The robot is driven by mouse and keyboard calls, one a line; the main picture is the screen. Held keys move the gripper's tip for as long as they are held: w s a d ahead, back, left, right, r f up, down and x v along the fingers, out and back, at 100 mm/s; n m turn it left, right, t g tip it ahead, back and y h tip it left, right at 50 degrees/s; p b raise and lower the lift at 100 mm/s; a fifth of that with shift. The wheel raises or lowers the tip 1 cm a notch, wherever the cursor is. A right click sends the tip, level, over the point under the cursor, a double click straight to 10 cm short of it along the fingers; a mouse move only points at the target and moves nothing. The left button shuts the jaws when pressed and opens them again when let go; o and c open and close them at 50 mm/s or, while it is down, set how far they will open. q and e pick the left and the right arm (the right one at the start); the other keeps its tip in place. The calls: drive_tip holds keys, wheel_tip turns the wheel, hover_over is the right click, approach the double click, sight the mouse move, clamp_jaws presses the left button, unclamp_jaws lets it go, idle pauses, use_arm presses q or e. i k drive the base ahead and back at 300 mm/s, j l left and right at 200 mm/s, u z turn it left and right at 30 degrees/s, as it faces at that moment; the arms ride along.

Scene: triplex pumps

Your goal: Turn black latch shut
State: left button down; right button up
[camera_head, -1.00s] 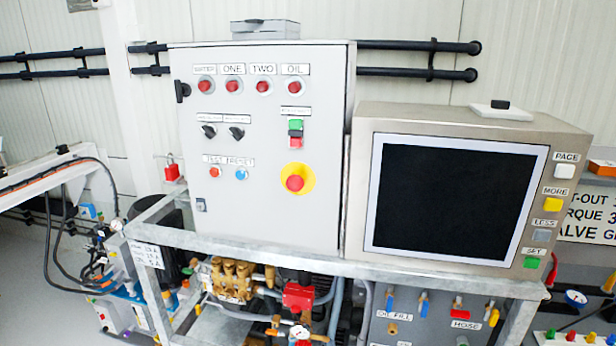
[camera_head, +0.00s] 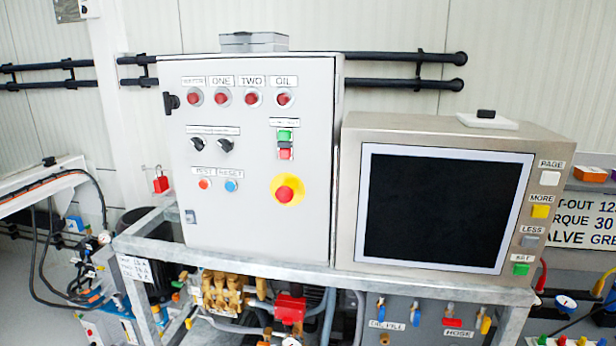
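A black latch (camera_head: 171,103) sits on the upper left edge of the grey control cabinet (camera_head: 235,225). It is small here, and I cannot tell whether it is turned open or shut. The cabinet door looks closed or nearly so. A small silver lock (camera_head: 190,216) is at the door's lower left. Two black rotary knobs (camera_head: 211,145) are on the door's face below the red lamps. Neither of my grippers shows in the head view.
A boxed screen (camera_head: 445,210) stands right of the cabinet on a galvanised frame (camera_head: 300,272). A red padlock (camera_head: 161,184) hangs left of the cabinet. Brass pump parts (camera_head: 222,293) and a red block (camera_head: 290,308) sit below. Black pipes (camera_head: 400,57) run along the wall behind.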

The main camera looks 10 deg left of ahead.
sight(166, 94)
drive_tip(key=j+u, duration=0.15)
drive_tip(key=u, duration=0.3)
drive_tip(key=i+j+u, duration=0.1)
drive_tip(key=u, duration=0.3)
